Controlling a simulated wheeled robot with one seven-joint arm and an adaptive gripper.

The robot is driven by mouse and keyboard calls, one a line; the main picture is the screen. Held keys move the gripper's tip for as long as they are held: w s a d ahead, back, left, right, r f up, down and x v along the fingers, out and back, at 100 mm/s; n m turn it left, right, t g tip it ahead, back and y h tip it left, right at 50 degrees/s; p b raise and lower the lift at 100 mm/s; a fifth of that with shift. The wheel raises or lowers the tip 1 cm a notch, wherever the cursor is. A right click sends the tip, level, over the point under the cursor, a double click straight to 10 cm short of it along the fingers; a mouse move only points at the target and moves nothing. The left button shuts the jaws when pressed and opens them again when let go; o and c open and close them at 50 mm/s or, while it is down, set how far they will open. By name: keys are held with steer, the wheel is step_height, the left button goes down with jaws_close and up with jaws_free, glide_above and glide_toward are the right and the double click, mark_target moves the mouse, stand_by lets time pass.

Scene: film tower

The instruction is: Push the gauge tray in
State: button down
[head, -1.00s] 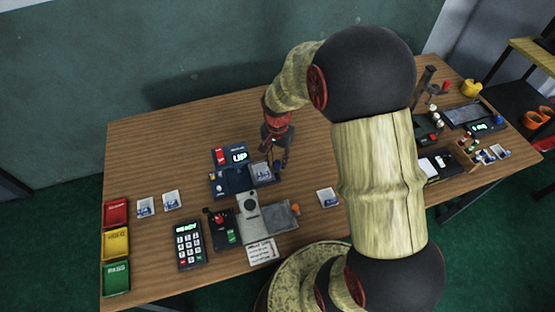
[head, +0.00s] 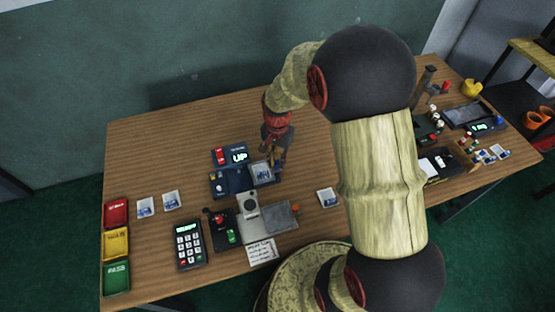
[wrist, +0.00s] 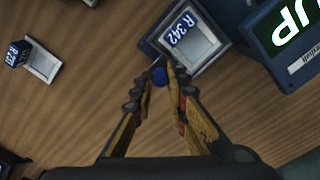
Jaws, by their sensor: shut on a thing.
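The gauge (head: 232,160) is a dark blue unit with a lit "UP" display, which also shows in the wrist view (wrist: 275,60). Its gauge tray (wrist: 150,38) sticks out at one side and carries a pale square piece (wrist: 205,45) with a blue "R 342" label. A round blue knob (wrist: 160,76) sits at the tray's outer edge. My gripper (wrist: 167,72) has its fingertips closed around this knob. In the head view my gripper (head: 274,160) is at the tray's right end and hides the knob.
Loose labelled pieces lie left (head: 146,207) and right (head: 327,197). A keypad (head: 188,245), a red-button box (head: 222,229) and a grey device (head: 250,207) stand in front. Red, yellow and green bins line the left edge. Bare wood lies behind the gauge.

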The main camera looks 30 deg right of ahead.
steer(key=a, duration=0.2)
steer(key=w+a+p, duration=0.1)
steer(key=a, duration=0.1)
steer(key=c, duration=1.8)
jaws_free()
steer(key=shift+c, duration=0.2)
steer(key=shift+o, duration=0.5)
steer(key=shift+s, duration=0.1)
step_height(320, 180, up, 12)
steer(key=shift+r, duration=0.1)
